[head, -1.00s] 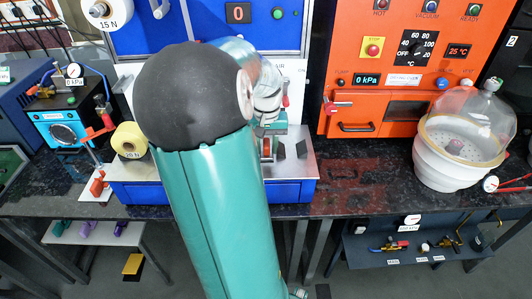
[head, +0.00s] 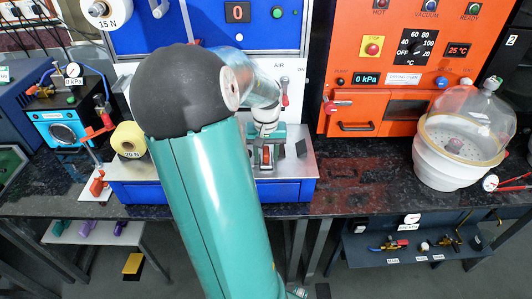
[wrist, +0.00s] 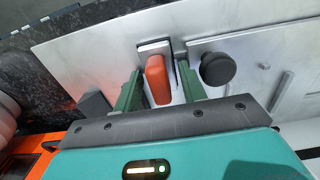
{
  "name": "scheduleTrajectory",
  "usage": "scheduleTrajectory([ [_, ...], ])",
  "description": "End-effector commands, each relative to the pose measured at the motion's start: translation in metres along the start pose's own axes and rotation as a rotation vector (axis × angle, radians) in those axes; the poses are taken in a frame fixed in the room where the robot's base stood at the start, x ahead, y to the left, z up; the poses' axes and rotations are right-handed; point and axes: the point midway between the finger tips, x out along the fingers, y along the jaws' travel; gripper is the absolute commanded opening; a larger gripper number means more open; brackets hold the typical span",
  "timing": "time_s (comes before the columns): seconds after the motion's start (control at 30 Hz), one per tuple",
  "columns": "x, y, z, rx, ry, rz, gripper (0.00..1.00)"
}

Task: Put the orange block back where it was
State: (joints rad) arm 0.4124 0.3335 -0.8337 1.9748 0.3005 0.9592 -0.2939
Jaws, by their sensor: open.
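An orange block (wrist: 157,80), long and rounded, stands against a small metal and dark holder on a silver plate in the wrist view. My gripper (wrist: 159,70) is open, with one green finger on each side of the orange block. A gap shows between the block and each finger, so the fingers do not look closed on it. In the head view my gripper (head: 266,152) is low over the silver top of the blue bench unit (head: 285,190). There the block is small and mostly hidden between the fingers.
A dark round knob (wrist: 217,69) stands close to the right finger, and a dark block (wrist: 95,105) lies left of the left finger. A yellow roll (head: 129,140) stands on the left. A glass bell jar (head: 465,125) stands on the right. The black counter (head: 365,180) between is clear.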

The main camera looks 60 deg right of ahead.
Motion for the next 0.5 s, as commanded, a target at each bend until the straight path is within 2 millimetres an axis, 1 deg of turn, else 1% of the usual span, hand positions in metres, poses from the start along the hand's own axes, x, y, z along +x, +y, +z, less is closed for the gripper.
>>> scheduleTrajectory([
  [0.13, -0.006, 0.0, 0.0, -0.001, 0.002, -0.001, 0.41],
  [0.23, -0.019, -0.001, -0.001, -0.002, 0.003, -0.001, 0.41],
  [0.37, -0.045, -0.001, -0.001, -0.002, 0.005, -0.003, 0.41],
  [0.5, -0.076, -0.001, -0.001, -0.003, 0.005, -0.002, 0.41],
])
